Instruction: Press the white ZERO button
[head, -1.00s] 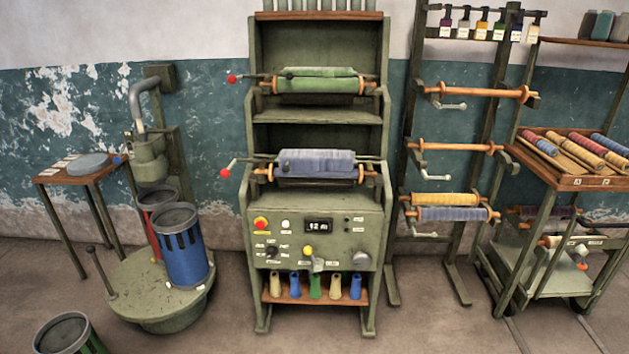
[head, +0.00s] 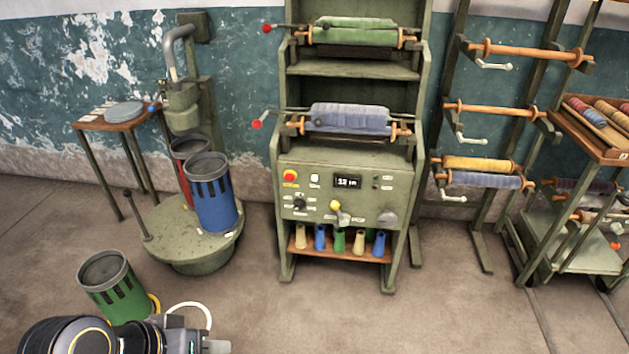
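The white button (head: 314,181) sits on the green machine's control panel (head: 388,207), between a red button (head: 290,177) and a small lit display (head: 347,182). Its label is too small to read. My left gripper (head: 216,346) shows at the bottom edge, left of the machine and well short of the panel. It is cut off by the frame, and its fingers do not show clearly enough to tell open from shut. My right gripper is not in view.
A green slotted can (head: 108,286) stands on the floor beside my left arm. A turntable (head: 190,240) with blue and red cans stands left of the machine. A yellow-knobbed lever (head: 336,207) juts from the panel. Floor before the machine is clear.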

